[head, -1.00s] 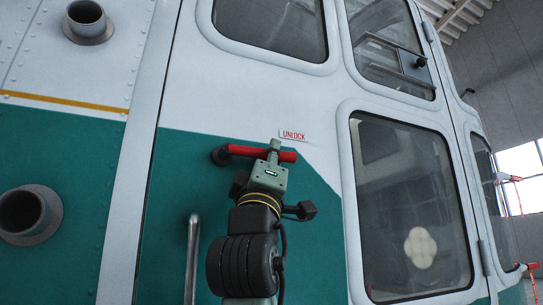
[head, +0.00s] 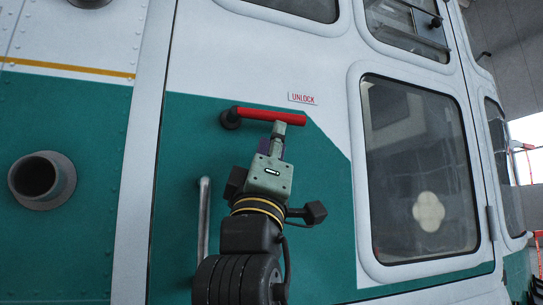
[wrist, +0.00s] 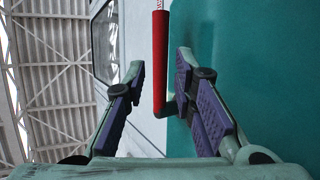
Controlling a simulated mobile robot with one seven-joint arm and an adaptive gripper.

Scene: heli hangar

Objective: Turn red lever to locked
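The red lever (head: 268,115) lies nearly level on the teal side panel, just below a red-lettered UNLOCK label (head: 303,98). Its dark pivot (head: 230,118) is at its left end. My gripper (head: 279,127) is just below the right part of the bar, its tips close to the bar's lower edge. In the wrist view the red lever (wrist: 160,62) shows between the spread fingers of my gripper (wrist: 160,72), with gaps on both sides. Nothing is held. The lever's depth relative to the fingertips is hard to tell.
A vertical metal grab handle (head: 203,218) stands left of my arm. A window (head: 418,165) is to the right. A round dark port (head: 40,180) sticks out at far left. The teal panel around the lever is clear.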

